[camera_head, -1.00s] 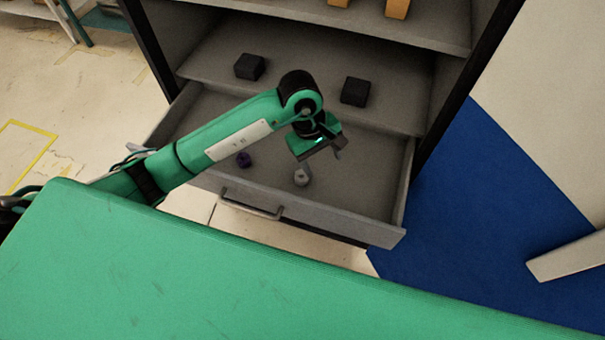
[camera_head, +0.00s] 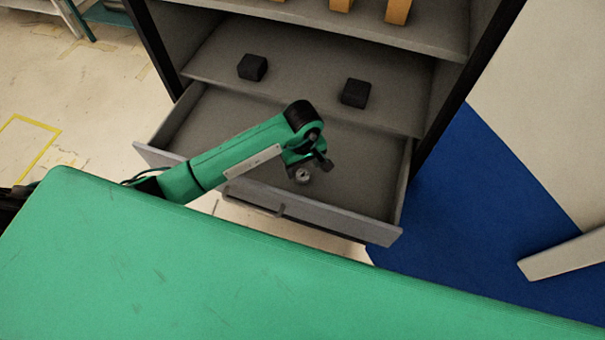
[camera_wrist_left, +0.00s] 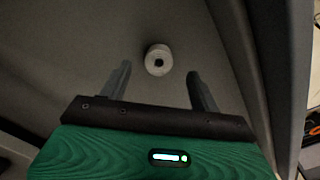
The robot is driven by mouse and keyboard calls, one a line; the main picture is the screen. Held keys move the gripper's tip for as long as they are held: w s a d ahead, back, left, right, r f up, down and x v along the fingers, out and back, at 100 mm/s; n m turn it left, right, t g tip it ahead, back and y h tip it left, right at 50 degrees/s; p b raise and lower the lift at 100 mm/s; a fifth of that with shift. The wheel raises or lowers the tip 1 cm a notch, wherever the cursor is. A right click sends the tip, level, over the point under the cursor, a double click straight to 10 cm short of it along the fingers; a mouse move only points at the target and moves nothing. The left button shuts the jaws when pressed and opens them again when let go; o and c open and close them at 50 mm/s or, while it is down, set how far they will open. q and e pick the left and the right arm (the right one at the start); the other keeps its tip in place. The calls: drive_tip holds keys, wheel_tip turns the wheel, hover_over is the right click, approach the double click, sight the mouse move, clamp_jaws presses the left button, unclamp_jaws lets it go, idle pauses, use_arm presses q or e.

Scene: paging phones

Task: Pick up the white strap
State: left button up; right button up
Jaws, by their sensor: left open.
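The white strap (camera_head: 302,176) is a small pale roll lying in the open grey drawer. In the left wrist view the white strap (camera_wrist_left: 158,60) shows as a round roll with a dark centre hole. My left gripper (camera_head: 312,163) is inside the drawer's opening, close to the strap. In the left wrist view my left gripper (camera_wrist_left: 157,85) has its fingers apart, with the strap just beyond the tips and between their lines. Nothing is held. My right gripper is not in view.
The drawer (camera_head: 370,222) is pulled out from a grey cabinet, with walls around the gripper. Two black blocks (camera_head: 252,67) (camera_head: 355,93) sit on the shelf behind. A green surface (camera_head: 200,270) fills the foreground. The drawer's right part is clear.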

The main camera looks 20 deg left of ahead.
sight(302, 175)
use_arm(q)
wheel_tip(302, 175, down, 3)
drive_tip(key=shift+w+a+f+p, duration=0.1)
drive_tip(key=shift+p, duration=0.7)
drive_tip(key=shift+f, duration=0.5)
drive_tip(key=c, duration=1.1)
